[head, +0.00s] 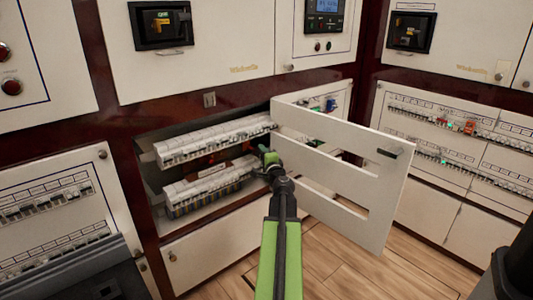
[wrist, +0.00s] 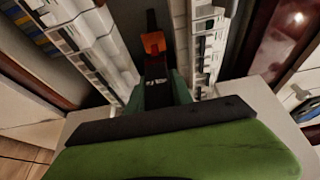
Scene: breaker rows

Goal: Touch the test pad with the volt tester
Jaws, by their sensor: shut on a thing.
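My gripper (wrist: 157,90) is shut on the volt tester (wrist: 153,43), which shows as an orange body with a dark end pointing away from me in the wrist view. In the head view my gripper (head: 269,157) is at the open cabinet, by the right ends of two breaker rows. The tester is not clear there. In the wrist view it points into the dark gap between the rows. I cannot make out the test pad in either view, nor whether the tester touches anything.
The upper breaker row (head: 215,140) and lower breaker row (head: 208,187) sit in the cabinet, with a reddish glow between them. An open white slotted door (head: 375,205) stands close to the right of my arm. Breaker rows (wrist: 95,40) flank the gripper closely in the wrist view.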

